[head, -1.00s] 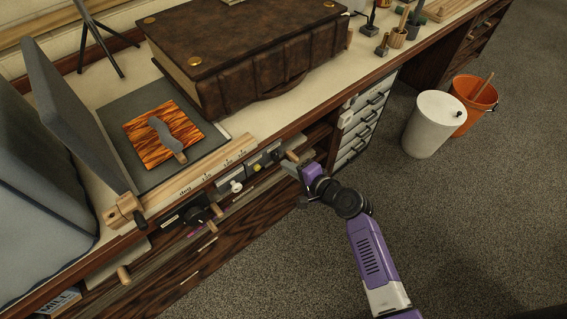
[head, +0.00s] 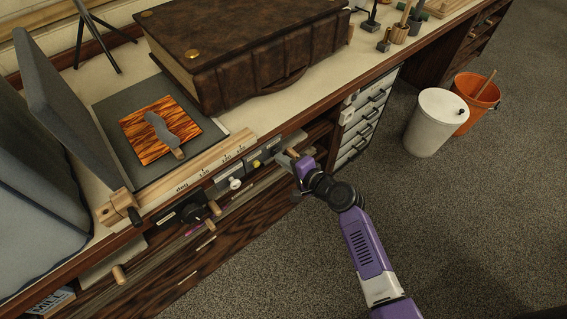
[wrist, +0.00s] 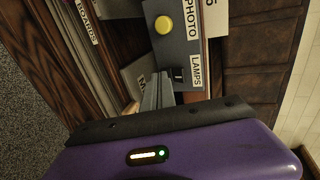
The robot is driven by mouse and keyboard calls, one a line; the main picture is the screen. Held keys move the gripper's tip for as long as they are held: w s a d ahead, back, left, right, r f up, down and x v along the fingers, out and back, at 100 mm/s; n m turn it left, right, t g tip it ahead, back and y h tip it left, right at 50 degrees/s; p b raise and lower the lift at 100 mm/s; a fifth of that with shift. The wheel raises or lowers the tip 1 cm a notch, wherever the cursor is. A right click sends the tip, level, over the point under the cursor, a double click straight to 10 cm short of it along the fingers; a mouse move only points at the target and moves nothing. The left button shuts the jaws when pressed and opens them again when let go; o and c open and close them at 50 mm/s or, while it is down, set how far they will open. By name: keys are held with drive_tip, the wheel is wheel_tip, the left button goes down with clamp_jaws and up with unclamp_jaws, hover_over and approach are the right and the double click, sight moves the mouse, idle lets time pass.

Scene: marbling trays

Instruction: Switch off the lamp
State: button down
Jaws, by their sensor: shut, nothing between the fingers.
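A grey panel marked LAMPS (wrist: 190,55) shows in the wrist view, with a small dark switch (wrist: 178,74) beside the lettering. In the head view, the grey control boxes (head: 266,154) are on the bench front. My gripper (head: 289,160) is at the right end of these boxes. In the wrist view its fingers (wrist: 158,88) are shut and empty, with their tips close to the left of the dark switch. I cannot tell whether they touch the panel. The lamp itself is not clearly visible.
A yellow button (wrist: 163,24) sits by the PHOTO label. A white knob (head: 235,184) and wooden handles stick out along the bench front. A large brown book (head: 245,50) lies on the bench. A white bin (head: 435,122) and orange bucket (head: 477,103) stand on the open floor at right.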

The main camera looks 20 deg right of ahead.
drive_tip(key=shift+r, duration=0.25)
drive_tip(key=shift+r+p, duration=0.8)
